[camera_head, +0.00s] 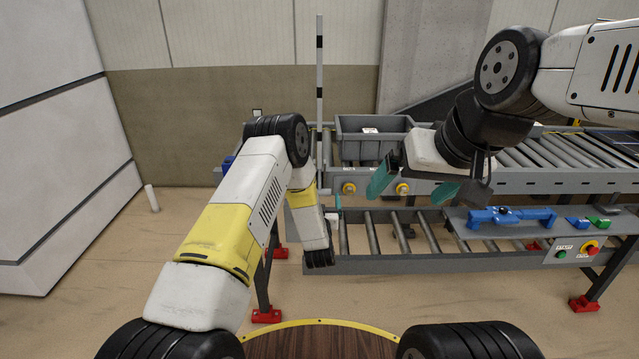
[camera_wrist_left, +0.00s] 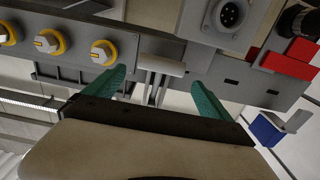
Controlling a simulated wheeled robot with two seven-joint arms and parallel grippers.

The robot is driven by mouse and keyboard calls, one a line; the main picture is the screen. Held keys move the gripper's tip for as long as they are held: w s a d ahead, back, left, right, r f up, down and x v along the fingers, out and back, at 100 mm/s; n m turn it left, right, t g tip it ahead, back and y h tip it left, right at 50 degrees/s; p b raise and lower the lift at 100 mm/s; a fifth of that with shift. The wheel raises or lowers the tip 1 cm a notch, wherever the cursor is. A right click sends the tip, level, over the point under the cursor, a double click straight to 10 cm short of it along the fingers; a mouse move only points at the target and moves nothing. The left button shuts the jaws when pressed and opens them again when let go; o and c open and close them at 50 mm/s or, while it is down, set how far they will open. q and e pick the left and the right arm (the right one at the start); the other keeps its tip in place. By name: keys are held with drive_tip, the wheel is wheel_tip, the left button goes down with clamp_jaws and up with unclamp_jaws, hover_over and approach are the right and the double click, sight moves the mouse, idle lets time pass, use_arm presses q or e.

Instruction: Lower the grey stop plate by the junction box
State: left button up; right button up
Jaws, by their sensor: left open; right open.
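In the left wrist view, my left gripper (camera_wrist_left: 160,92) is open, with its two teal fingers spread. A pale grey bar on two short posts (camera_wrist_left: 160,67) shows between the fingers, against the conveyor's side rail; it may be the stop plate, but I cannot tell for sure. A grey box with a round multi-pin connector (camera_wrist_left: 228,16), likely the junction box, is to its upper right. In the head view the left gripper is mostly hidden by its own arm. My right gripper (camera_head: 407,194) is open and empty in front of the conveyor.
Yellow-ringed knobs (camera_wrist_left: 103,52) line the rail beside the left gripper. A grey bin (camera_head: 370,146) stands on the upper rollers. A blue fixture (camera_head: 510,216) and a red emergency stop (camera_head: 590,248) are at the right.

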use_arm(q)
drive_tip(key=w, duration=0.6)
clamp_jaws()
drive_tip(key=shift+s+r+g, duration=0.55)
drive_tip(key=shift+s+g, duration=0.15)
drive_tip(key=shift+g, duration=0.45)
drive_tip(key=shift+s+r+g, duration=0.5)
drive_tip(key=shift+s+g, duration=0.2)
drive_tip(key=shift+g, duration=0.45)
drive_tip(key=s+r+g, duration=0.1)
drive_tip(key=g, duration=0.1)
drive_tip(key=s+r+g, duration=0.1)
drive_tip(key=g, duration=0.1)
drive_tip(key=shift+d+r, duration=0.15)
drive_tip(key=shift+r, duration=0.15)
drive_tip(key=g, duration=0.5)
approach(320, 189)
drive_tip(key=shift+s, duration=0.6)
drive_tip(key=shift+w+r, duration=0.15)
drive_tip(key=shift+r, duration=0.7)
idle(0.5)
